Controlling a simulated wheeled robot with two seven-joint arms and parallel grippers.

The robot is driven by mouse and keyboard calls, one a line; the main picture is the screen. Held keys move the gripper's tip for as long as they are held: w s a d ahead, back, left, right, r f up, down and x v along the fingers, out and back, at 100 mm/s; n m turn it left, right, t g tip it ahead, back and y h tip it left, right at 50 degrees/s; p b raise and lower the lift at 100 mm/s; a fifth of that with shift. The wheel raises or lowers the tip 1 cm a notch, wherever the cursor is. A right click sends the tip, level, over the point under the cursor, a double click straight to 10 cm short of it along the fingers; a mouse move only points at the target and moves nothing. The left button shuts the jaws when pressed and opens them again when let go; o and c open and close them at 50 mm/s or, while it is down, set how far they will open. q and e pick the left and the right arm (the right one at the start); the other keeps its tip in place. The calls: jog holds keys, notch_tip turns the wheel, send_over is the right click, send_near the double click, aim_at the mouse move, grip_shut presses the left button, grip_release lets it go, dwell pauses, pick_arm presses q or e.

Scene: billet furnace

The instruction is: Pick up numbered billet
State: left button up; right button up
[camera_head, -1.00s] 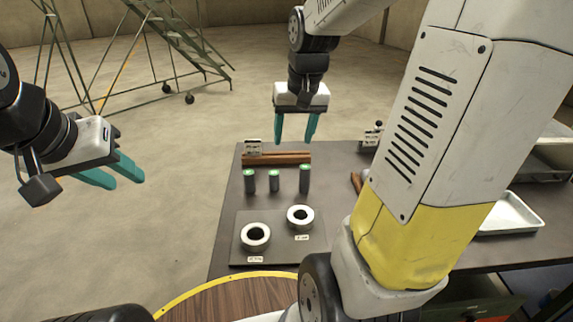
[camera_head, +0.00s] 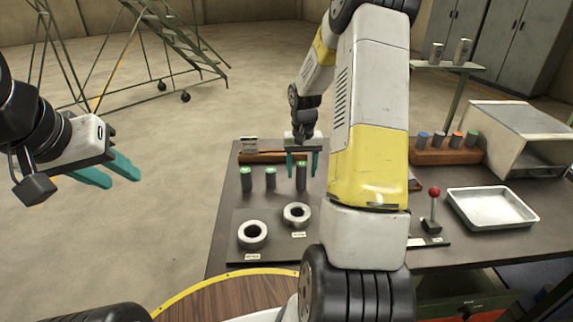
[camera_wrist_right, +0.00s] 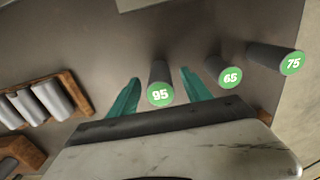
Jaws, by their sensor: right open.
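Three dark billets with green numbered tops stand upright on the table. In the right wrist view they are the billet marked 95 (camera_wrist_right: 160,92), the billet marked 65 (camera_wrist_right: 229,77) and the billet marked 75 (camera_wrist_right: 290,63). In the head view, the rightmost billet (camera_head: 301,178) stands by my right gripper (camera_head: 302,168). The middle billet (camera_head: 270,179) and left billet (camera_head: 246,180) stand to its left. My right gripper's open teal fingers lie on either side of billet 95 in the wrist view; contact is not visible. My left gripper (camera_head: 110,172) is open and empty, left of the table.
Two pale rings (camera_head: 253,235) lie on a plate in front of the billets. A wooden rack (camera_head: 262,157) stands behind them. To the right are a red-knobbed lever (camera_head: 434,208), a metal tray (camera_head: 491,207), a rack of coloured-top cylinders (camera_head: 447,151) and a metal box (camera_head: 519,132).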

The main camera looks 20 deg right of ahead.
aim_at(301, 177)
notch_tip(301, 177, down, 3)
jog(key=shift+f, duration=0.15)
jog(key=shift+c, duration=0.5)
grip_shut()
jog(key=shift+w, duration=0.1)
dwell(0.8)
